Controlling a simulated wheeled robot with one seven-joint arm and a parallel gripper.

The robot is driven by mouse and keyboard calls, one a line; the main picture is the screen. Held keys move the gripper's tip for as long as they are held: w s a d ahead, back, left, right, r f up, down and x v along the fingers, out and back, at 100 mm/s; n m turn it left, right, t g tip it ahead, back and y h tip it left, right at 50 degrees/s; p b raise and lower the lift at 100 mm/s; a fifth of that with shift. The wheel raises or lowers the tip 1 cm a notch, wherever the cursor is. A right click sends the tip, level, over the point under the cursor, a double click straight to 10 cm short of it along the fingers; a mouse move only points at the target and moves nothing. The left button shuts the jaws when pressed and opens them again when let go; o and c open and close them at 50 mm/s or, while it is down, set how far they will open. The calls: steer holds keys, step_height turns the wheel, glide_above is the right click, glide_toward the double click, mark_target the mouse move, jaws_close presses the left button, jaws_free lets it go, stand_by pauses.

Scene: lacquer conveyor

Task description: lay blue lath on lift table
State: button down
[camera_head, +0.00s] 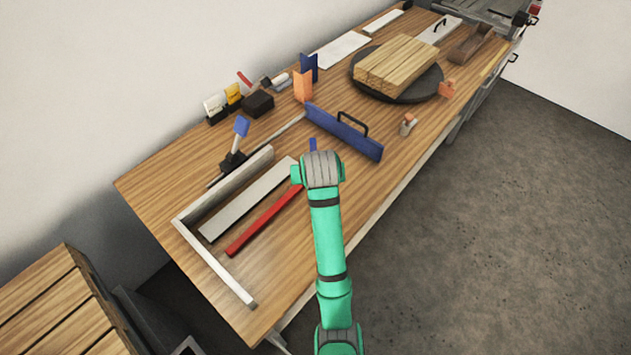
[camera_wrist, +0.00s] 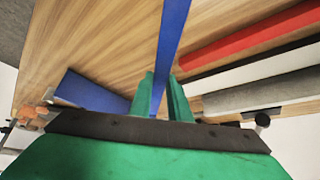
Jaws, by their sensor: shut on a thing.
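My gripper (camera_wrist: 160,82) is shut on the blue lath (camera_wrist: 171,35), which runs up between the two green fingertips in the wrist view. In the head view my gripper (camera_head: 315,170) is over the front part of the workbench, and my wrist hides most of the lath. Only a short blue end (camera_head: 313,144) shows beyond it. A grey platform (camera_head: 482,8) at the far top right, cut by the picture edge, appears to be the lift table. It is far from my gripper.
A red lath (camera_head: 265,220) and a white strip (camera_head: 246,200) lie inside a metal angle frame (camera_head: 216,268). A blue board with a handle (camera_head: 343,133) lies close beyond my gripper. Wooden laths (camera_head: 397,62) rest on a dark round turntable (camera_head: 412,97). Open floor is at right.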

steer(key=shift+w+f, duration=0.35)
steer(key=shift+f, duration=1.55)
steer(key=shift+f, duration=0.1)
steer(key=c, duration=1.9)
jaws_free()
steer(key=shift+c, duration=0.2)
